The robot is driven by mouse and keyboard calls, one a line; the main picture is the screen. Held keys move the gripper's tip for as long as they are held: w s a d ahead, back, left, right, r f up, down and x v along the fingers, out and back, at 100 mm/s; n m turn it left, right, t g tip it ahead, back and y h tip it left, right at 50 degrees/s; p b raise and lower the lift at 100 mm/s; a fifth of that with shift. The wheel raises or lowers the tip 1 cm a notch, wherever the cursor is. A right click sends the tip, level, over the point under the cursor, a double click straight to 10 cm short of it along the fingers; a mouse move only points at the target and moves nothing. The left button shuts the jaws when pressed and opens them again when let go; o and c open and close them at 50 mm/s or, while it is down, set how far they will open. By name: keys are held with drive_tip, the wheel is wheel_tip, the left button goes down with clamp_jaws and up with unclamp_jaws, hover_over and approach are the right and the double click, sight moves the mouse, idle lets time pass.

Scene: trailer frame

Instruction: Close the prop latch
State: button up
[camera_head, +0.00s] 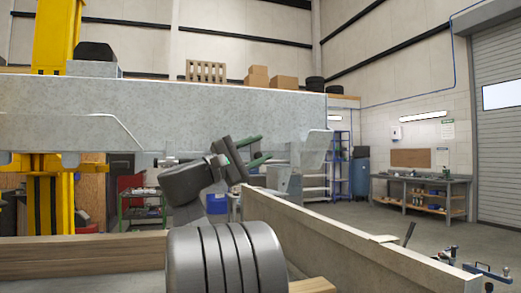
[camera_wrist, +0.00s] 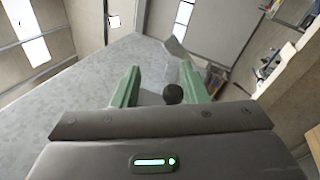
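My gripper (camera_head: 264,148) is raised below the right part of the grey trailer beam (camera_head: 200,108), its green fingers pointing right. In the wrist view my gripper (camera_wrist: 160,69) is open, with a clear gap between the fingers. A black round knob (camera_wrist: 173,94) shows between the fingers, closer to the right one; it may belong to the prop latch. I cannot tell whether it touches a finger. Grey metal brackets (camera_head: 315,150) hang at the beam's right end, just right of the fingertips. The latch itself is not clearly seen in the head view.
The grey beam runs above my arm. A yellow post (camera_head: 50,200) stands at left. Wooden boards (camera_head: 340,240) edge the near area at right. A workbench (camera_head: 420,190) stands far back right. Open floor lies between the boards and the workbench.

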drive_tip(key=v, duration=1.3)
drive_tip(key=shift+d+r, duration=0.1)
drive_tip(key=x, duration=1.3)
drive_tip(key=shift+w+d+r, duration=0.2)
drive_tip(key=shift+d, duration=0.05)
